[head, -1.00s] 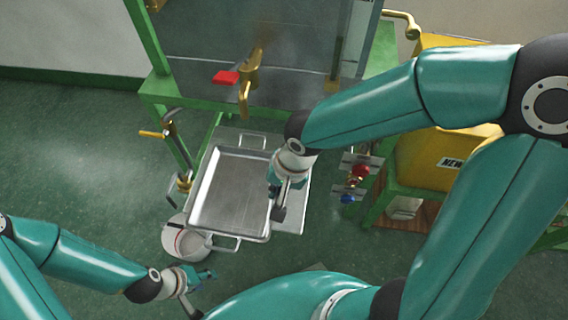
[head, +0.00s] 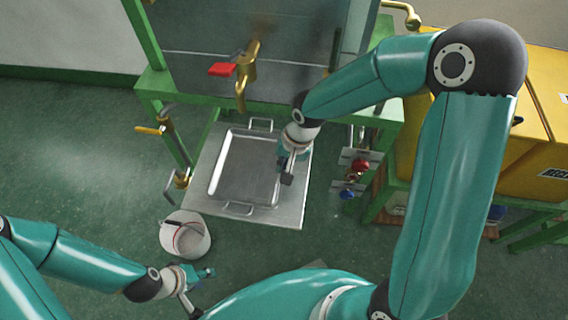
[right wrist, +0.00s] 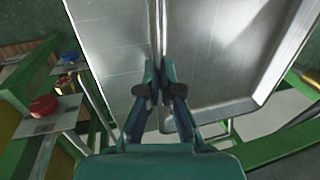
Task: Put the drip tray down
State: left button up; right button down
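The drip tray (head: 245,165) is a shallow rectangular metal pan with a loop handle at each short end. In the head view it lies level over a flat grey metal plate (head: 290,217) below the green frame, and looks to rest on it. My right gripper (head: 287,166) is at the tray's right long rim. In the right wrist view the fingers (right wrist: 157,92) are closed about the rim of the tray (right wrist: 215,70). My left gripper (head: 204,290) is at the lower left, away from the tray, with its fingers apart and empty.
A whitish bucket (head: 186,236) stands on the floor at the plate's lower left corner. A brass tap with a red handle (head: 222,69) hangs above the tray. Red and blue valves (head: 360,166) are to the right. Green floor is free at left.

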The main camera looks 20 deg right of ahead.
jog(key=shift+w+d, duration=0.1)
jog(key=shift+w, duration=0.1)
jog(key=shift+f, duration=0.1)
jog(key=c, duration=1.6)
grip_release()
jog(key=p+v, duration=0.3)
jog(key=v, duration=0.9)
jog(key=shift+s, duration=0.1)
